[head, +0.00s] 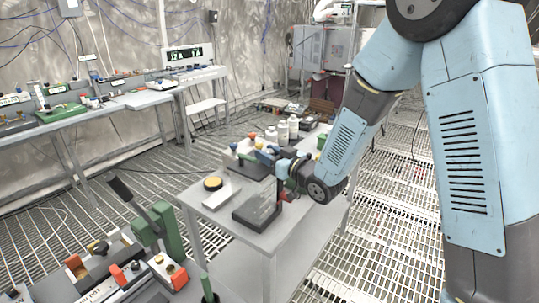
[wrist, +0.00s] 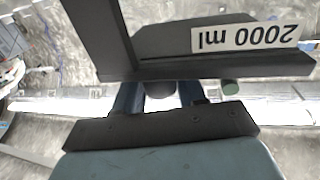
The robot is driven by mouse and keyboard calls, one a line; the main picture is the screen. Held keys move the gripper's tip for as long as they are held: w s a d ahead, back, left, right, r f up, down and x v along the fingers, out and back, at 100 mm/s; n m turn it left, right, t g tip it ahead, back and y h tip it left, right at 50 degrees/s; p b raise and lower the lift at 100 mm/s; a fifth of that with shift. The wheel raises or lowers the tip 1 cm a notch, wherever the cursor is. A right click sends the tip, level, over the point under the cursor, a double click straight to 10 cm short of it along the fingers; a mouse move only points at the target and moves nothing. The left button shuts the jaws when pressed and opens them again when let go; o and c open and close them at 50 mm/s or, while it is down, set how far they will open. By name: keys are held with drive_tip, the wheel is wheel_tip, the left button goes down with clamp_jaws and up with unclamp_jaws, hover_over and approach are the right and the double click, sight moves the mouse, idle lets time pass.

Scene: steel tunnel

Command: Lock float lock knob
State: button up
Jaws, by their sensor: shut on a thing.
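In the wrist view a dark frame fills the top, with a white label (wrist: 248,38) reading "2000 ml" upside down. Below the frame's lower edge, a dark rounded knob (wrist: 160,88) sits between the two blue fingers of my gripper (wrist: 160,97). The gripper is shut on this knob; the fingertips are partly hidden by the frame. I cannot tell how far the knob is turned. In the head view my gripper (head: 282,168) is at a dark upright post above a dark base (head: 257,210) on the grey table. The knob is hidden there.
A small green cylinder (wrist: 231,87) sticks out beside the gripper. On the table (head: 290,240) are a yellow-topped round item (head: 213,183) to the left and white bottles (head: 293,127) behind. A bench with green levers (head: 168,230) stands at front left. Grated floor lies around.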

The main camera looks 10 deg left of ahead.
drive_tip(key=shift+a+m+t+h, duration=0.1)
drive_tip(key=shift+m+t+h, duration=1.45)
drive_tip(key=shift+t, duration=0.25)
drive_tip(key=shift+h, duration=0.25)
drive_tip(key=o, duration=0.9)
